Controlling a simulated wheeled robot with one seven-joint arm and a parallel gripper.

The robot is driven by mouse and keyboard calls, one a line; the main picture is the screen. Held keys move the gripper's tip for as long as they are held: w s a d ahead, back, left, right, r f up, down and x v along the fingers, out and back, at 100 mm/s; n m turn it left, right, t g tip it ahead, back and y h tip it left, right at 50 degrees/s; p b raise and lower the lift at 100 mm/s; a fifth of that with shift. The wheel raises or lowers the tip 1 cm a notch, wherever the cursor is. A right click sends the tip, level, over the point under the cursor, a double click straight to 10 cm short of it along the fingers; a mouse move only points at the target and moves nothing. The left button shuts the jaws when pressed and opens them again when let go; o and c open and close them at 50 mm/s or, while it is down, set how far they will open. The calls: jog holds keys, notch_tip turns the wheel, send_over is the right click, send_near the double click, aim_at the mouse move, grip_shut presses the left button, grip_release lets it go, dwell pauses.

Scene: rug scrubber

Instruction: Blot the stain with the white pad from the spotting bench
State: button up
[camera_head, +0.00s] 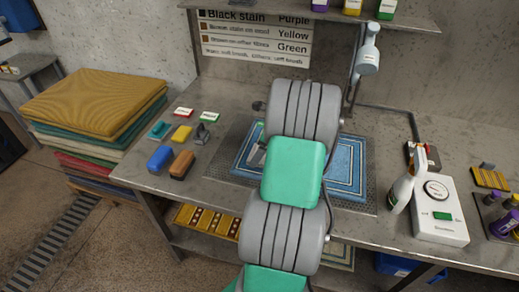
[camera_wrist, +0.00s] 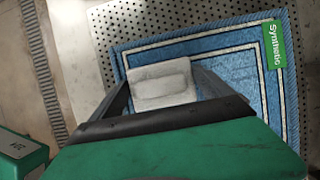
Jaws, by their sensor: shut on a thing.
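The white pad (camera_wrist: 162,85) is held between the two dark fingers of my gripper (camera_wrist: 163,80) in the wrist view. It is over the blue rug (camera_wrist: 225,50), which has dark and pale border stripes. I cannot tell whether the pad touches the rug. No stain shows in either view; the pad and my arm hide part of the rug. In the head view the rug (camera_head: 345,178) lies on the bench, and my arm covers its middle and most of my gripper.
A green "Synthetic" label (camera_wrist: 274,46) lies on the rug's corner. A spray bottle (camera_head: 402,188) and white device (camera_head: 440,212) stand right. Folded rugs (camera_head: 95,102) are piled at left.

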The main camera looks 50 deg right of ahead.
jog(key=shift+r+p, duration=2.8)
jog(key=shift+p, duration=0.1)
jog(key=shift+f, duration=0.1)
jog(key=shift+w, duration=0.1)
